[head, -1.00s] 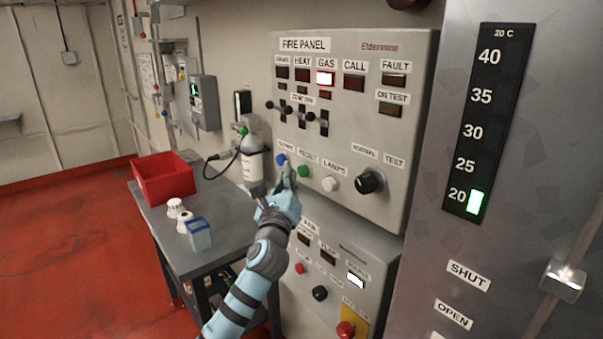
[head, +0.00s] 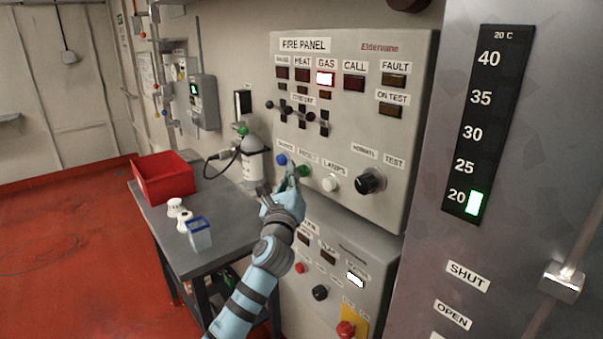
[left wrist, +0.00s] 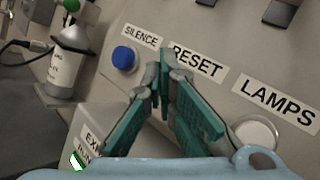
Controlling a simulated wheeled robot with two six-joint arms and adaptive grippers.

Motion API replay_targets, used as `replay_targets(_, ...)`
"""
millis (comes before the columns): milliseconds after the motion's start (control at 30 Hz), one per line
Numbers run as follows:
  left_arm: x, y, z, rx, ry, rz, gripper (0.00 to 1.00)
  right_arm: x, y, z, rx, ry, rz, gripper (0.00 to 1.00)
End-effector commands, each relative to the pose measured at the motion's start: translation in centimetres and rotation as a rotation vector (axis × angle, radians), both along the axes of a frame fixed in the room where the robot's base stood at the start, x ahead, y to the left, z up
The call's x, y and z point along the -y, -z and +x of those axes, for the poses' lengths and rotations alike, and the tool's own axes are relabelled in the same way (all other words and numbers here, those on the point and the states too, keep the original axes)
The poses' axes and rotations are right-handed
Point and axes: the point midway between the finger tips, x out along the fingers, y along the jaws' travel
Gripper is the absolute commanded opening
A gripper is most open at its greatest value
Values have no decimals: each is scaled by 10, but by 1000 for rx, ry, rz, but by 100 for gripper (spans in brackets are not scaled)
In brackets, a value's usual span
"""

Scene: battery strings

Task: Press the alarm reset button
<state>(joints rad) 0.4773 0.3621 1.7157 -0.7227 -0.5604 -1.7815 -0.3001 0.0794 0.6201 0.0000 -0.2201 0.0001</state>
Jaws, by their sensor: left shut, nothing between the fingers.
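The green button under the RESET label (head: 304,171) is on the lower part of the grey fire panel (head: 345,120). My left gripper (head: 291,173) is shut and empty. Its fingertips are in front of the panel, just left of the green button and overlapping its edge in the head view. I cannot tell whether they touch it. My right gripper is not in view.
A blue SILENCE button (head: 281,159) is just left of the gripper, and a white LAMPS button (head: 330,184) and black knob (head: 370,180) are to the right. The GAS lamp (head: 325,78) is lit. A table with a red bin (head: 165,180) stands at left.

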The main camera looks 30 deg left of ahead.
Motion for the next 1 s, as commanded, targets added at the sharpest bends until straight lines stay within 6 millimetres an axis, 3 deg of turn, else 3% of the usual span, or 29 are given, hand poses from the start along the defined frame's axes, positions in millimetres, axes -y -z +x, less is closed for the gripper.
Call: replay_targets(1000,4,0,12,0,0,0,0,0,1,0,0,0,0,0)
